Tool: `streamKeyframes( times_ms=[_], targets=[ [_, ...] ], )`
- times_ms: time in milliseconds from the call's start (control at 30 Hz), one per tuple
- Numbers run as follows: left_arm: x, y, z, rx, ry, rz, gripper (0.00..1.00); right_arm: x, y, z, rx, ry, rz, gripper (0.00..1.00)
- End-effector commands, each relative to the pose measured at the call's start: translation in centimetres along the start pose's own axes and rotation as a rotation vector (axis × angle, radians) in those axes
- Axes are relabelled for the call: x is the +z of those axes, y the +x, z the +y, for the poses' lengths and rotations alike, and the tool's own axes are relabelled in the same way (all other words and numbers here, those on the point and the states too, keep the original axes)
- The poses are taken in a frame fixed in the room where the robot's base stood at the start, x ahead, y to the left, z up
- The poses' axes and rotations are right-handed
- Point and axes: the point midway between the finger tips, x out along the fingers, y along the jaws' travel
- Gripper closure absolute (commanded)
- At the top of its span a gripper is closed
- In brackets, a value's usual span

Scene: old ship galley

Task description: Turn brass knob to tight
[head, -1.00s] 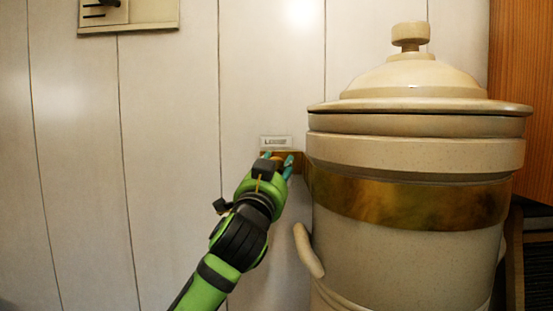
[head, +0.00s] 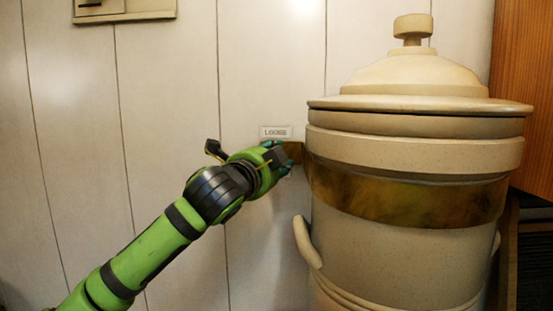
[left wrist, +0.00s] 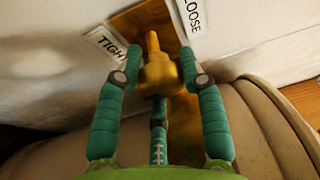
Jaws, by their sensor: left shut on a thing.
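The brass knob (left wrist: 158,75) is between the teal fingers of my left gripper (left wrist: 160,79) in the left wrist view, with the fingers shut on it. Its narrow pointer end points up in that view, between a TIGHT label (left wrist: 112,46) on the left and a LOOSE label (left wrist: 194,14) at the upper right. A brass plate (left wrist: 138,22) lies behind the knob. In the head view my left gripper (head: 280,158) is at the wall, just below the LOOSE label (head: 275,132), and hides the knob. My right gripper is not in view.
A large lidded stoneware crock (head: 405,200) with a brass band stands close to the right of my left gripper. A handle (head: 307,243) sticks out from its left side. A wall fixture (head: 122,9) is at the upper left.

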Motion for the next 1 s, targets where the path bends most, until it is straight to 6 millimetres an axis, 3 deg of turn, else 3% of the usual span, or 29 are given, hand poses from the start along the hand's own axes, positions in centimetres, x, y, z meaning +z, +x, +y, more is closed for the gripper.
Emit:
streamKeyframes(
  times_ms=[767,800,833,1000],
  targets=[
    [0.18,0.06,0.28,0.044,0.089,-0.005,0.93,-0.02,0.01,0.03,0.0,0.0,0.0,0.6],
    [0.17,0.06,0.27,0.044,0.089,-0.004,0.44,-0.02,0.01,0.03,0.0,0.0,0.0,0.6],
    [0.16,0.06,0.25,0.043,0.089,-0.004,0.37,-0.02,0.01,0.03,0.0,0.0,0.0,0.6],
    [0.09,0.03,0.1,0.04,0.088,-0.002,0.37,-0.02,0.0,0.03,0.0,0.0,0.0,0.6]
  ],
)
